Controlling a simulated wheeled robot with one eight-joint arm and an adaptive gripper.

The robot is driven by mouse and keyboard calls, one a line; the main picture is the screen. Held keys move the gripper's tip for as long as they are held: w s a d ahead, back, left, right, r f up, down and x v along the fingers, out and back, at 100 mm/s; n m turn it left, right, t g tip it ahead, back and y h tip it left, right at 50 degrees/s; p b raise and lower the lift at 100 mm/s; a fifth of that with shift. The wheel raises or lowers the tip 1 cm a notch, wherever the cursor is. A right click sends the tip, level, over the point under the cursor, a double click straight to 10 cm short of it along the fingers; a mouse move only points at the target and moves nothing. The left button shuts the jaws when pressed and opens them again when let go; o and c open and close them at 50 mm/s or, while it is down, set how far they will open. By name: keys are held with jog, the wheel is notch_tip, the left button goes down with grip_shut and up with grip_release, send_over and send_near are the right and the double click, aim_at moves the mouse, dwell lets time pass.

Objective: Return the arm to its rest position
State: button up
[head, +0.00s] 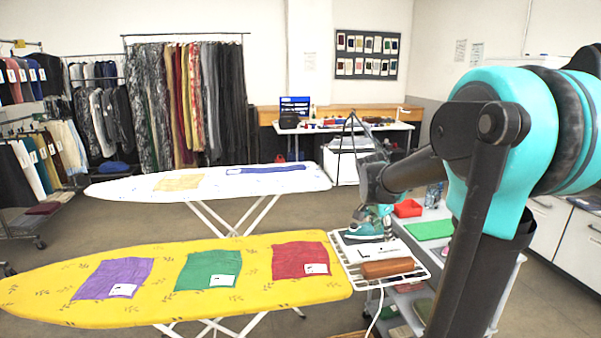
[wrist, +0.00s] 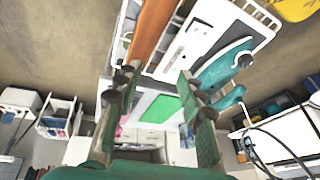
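My gripper (head: 376,212) hangs over the far part of the white wire rest at the right end of the yellow ironing board. In the wrist view my gripper (wrist: 158,74) has its two green fingers well apart, with nothing between them. The teal iron (head: 362,231) sits on the rest, just below and left of my gripper. In the wrist view the iron (wrist: 226,66) lies beyond the right finger, and appears apart from it. My arm is bent and reaches in from the right.
The yellow board (head: 160,256) carries purple (head: 112,278), green (head: 208,268) and red (head: 299,260) cloths. A brown wooden block (head: 387,268) lies on the rest (head: 350,266). A cart with a green mat (head: 428,230) and red tray (head: 407,208) stands close right. A white board (head: 210,184) stands behind.

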jog(key=s+a+f+n+y, duration=0.1)
jog(key=s+a+f+n, duration=0.2)
jog(key=s+f+n, duration=0.3)
jog(key=s+a+f+n+t+y, duration=0.1)
jog(key=s+f+n, duration=0.6)
jog(key=s, duration=0.8)
jog(key=shift+s+a+f+n+y, duration=0.3)
jog(key=shift+a+y, duration=0.4)
jog(key=shift+a, duration=0.55)
